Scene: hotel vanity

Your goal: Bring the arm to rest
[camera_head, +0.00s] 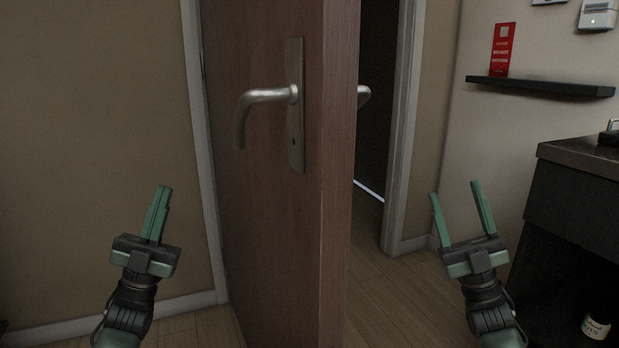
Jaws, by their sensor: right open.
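My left gripper (158,212) is raised at the lower left, in front of the beige wall and left of the door. Its green fingers overlap in this view, so I cannot tell whether they are apart. Nothing shows in its jaws. My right gripper (457,208) is raised at the lower right, in front of the wall and floor beyond the door. Its two green fingers are spread, with nothing between them. Both grippers are apart from the door.
A brown wooden door (265,235) stands ajar between my arms, with a metal lever handle (268,95). A dark opening is behind it. A black shelf (540,87) holds a red card (502,50). A dark cabinet (570,205) stands at the right.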

